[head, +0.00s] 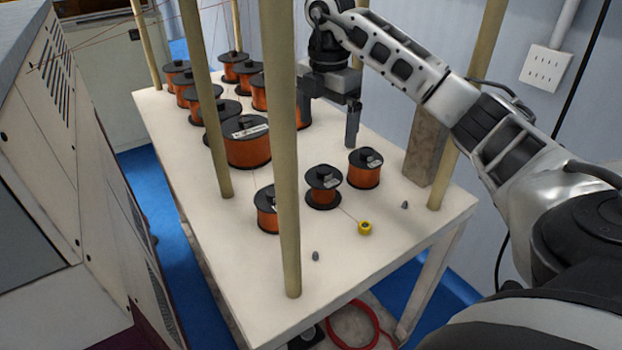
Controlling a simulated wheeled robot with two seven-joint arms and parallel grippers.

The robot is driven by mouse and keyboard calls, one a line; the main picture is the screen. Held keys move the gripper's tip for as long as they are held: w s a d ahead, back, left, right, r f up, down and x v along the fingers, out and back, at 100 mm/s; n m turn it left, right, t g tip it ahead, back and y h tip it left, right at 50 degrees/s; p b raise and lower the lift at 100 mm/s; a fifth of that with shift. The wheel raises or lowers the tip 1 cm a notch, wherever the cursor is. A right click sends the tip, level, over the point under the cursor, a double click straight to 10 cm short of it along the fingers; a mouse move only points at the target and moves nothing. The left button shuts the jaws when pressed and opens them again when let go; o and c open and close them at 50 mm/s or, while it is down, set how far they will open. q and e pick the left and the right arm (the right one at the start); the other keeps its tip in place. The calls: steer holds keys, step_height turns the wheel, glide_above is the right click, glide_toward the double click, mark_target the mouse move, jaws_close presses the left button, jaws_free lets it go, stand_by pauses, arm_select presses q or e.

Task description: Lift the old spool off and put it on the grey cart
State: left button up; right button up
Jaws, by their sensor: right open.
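Several copper-wire spools with black flanges stand on a pale table (240,270). I cannot tell which is the old one. A large spool (247,150) is near the middle. Three small ones stand toward the front: one at the right (364,170), one in the middle (323,190), and one (266,215) partly behind a post. My right gripper (329,120) is open, fingers pointing down, behind the small spools and right of the large one. Nothing shows between its fingers. A post hides part of the area beside it. My left gripper and a grey cart are not in view.
Tan upright posts (287,240) rise from the table and block lanes between spools. A yellow roll (364,228) and small grey pegs (316,256) are near the front edge. A grey machine cabinet (60,170) stands left. The table's front right is mostly clear.

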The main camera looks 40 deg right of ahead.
mark_target(327, 166)
steer(key=f, duration=0.5)
steer(key=f+b, duration=0.1)
steer(key=f, duration=0.2)
steer(key=shift+s+f, duration=0.2)
steer(key=shift+s, duration=0.1)
steer(key=shift+s+a+f, duration=0.1)
steer(key=shift+a+f, duration=0.1)
steer(key=shift+f, duration=1.3)
steer(key=shift+a+f, duration=0.2)
steer(key=shift+f, duration=1.3)
steer(key=c, duration=1.1)
